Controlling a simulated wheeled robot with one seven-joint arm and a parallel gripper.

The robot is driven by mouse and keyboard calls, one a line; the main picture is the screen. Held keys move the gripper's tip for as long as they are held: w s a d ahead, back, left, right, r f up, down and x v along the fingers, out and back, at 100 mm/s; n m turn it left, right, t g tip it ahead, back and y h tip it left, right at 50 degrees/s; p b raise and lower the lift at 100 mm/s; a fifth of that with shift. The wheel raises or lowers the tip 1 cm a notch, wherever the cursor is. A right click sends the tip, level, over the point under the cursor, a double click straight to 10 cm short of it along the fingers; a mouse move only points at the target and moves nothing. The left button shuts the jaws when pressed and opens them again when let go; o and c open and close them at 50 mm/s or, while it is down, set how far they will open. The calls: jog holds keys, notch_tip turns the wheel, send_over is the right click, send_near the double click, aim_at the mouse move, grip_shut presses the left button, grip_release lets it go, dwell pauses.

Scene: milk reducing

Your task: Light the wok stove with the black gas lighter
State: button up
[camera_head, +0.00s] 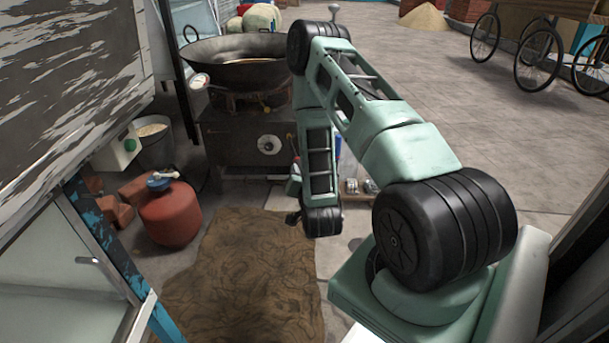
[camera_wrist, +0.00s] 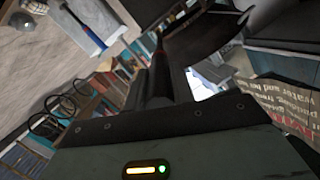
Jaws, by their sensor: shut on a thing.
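The wok stove (camera_head: 240,140) is a dark metal block with a round pale dial on its front. A large black wok (camera_head: 235,62) sits on top, and no flame shows. My gripper (camera_wrist: 161,82) is seen from behind in the wrist view, its dark fingers shut around a narrow dark thing, which I take to be the black gas lighter. In the head view my arm hides most of the gripper, which is low in front of the stove's right side.
A red gas cylinder (camera_head: 170,215) with a blue top stands left of a brown mat (camera_head: 245,275). A grey bucket (camera_head: 152,140) and bricks (camera_head: 112,200) are behind it. Paved floor is open at the right, with a wheeled cart (camera_head: 545,55) beyond.

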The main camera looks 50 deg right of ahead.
jog(key=shift+w+d+r, duration=0.1)
jog(key=shift+w+r, duration=0.1)
jog(key=shift+w, duration=0.1)
jog(key=w+d, duration=0.4)
jog(key=w, duration=0.6)
jog(key=w+d+b, duration=0.1)
jog(key=w+d, duration=0.4)
jog(key=w, duration=0.5)
jog(key=shift+w+d+f, duration=0.1)
jog(key=shift+w+d, duration=0.2)
jog(key=shift+w, duration=0.1)
dwell(0.5)
jog(key=s+a+p, duration=0.2)
jog(key=s+a, duration=0.2)
jog(key=s, duration=0.5)
dwell(0.5)
jog(key=shift+a, duration=0.1)
